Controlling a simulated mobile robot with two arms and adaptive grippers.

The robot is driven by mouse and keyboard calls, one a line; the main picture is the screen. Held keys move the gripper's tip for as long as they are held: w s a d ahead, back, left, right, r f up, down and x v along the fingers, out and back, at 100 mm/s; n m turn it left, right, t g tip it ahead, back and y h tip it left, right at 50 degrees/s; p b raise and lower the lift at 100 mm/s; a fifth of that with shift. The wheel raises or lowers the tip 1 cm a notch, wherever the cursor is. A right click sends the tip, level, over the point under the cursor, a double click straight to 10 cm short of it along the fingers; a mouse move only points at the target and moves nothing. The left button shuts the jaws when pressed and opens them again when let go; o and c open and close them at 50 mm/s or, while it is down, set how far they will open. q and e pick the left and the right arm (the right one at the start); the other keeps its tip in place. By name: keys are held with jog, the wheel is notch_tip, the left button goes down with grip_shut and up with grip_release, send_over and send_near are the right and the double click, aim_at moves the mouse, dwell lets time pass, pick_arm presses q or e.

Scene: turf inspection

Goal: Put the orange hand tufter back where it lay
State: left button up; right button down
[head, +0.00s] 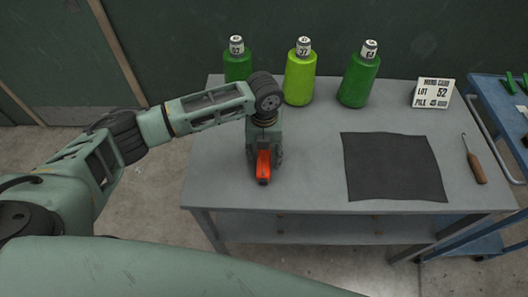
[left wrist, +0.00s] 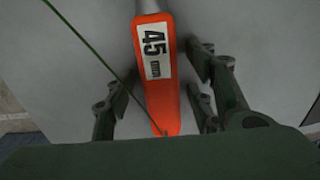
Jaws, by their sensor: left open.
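The orange hand tufter (head: 263,166) is at the left part of the grey table (head: 310,178), below my left gripper (head: 264,155). In the left wrist view the tufter (left wrist: 155,75) shows its orange body and a white label reading 45, on the grey surface. The fingers of my left gripper (left wrist: 165,110) stand apart on either side of it, with gaps visible. A thin green strand crosses the left wrist view beside the tufter. The tufter's far end is out of that view and partly hidden by my gripper in the head view. My right gripper is not in view.
A dark green bottle (head: 238,66), a lime one (head: 299,78) and another green one (head: 358,82) stand along the back edge. A sign (head: 433,93) stands at the back right. A dark mat (head: 393,167) and a wooden-handled hook (head: 474,162) lie right. A blue cart (head: 500,105) adjoins.

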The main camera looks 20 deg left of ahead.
aim_at(264, 153)
pick_arm(q)
notch_tip(264, 153, up, 12)
jog(key=b, duration=0.3)
jog(key=shift+r, duration=0.15)
